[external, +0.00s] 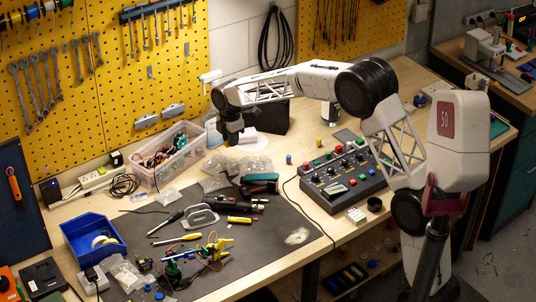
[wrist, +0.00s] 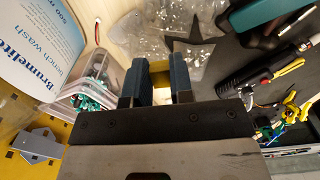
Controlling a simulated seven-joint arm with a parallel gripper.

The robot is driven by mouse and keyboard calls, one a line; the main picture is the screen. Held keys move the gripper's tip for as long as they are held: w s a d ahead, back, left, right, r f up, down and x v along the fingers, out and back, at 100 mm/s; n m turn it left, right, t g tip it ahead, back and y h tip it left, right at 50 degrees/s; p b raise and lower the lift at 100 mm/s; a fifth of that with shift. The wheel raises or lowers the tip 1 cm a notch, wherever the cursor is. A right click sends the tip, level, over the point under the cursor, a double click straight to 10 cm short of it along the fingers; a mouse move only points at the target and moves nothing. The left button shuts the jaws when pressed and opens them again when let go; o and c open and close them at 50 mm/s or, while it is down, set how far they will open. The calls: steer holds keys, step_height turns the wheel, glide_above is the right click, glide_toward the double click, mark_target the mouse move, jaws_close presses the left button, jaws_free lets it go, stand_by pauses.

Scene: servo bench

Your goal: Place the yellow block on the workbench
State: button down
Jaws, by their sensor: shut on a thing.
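A yellow block (wrist: 159,67) shows between the two dark blue fingers of my gripper (wrist: 156,84) in the wrist view. My gripper is shut on it, and the fingers hide most of it. In the external view my gripper (external: 231,138) points down over the back part of the workbench (external: 290,180), between the clear parts bin and the plastic bags. I cannot make out the block in that view. Pale wood of the bench shows around the fingers in the wrist view.
A clear bin (external: 155,178) of parts stands left of my gripper. Clear plastic bags (external: 222,176) and a dark mat (external: 270,235) with tools lie in front. A labelled white container (wrist: 45,45) is close at left in the wrist view. A control box (external: 343,183) stands right.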

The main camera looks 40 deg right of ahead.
glide_above(278, 148)
stand_by(0.6)
steer(key=shift+f, duration=2.5)
steer(key=shift+f, duration=0.1)
steer(key=shift+f, duration=2.4)
steer(key=shift+f, duration=0.1)
steer(key=c, duration=1)
jaws_free()
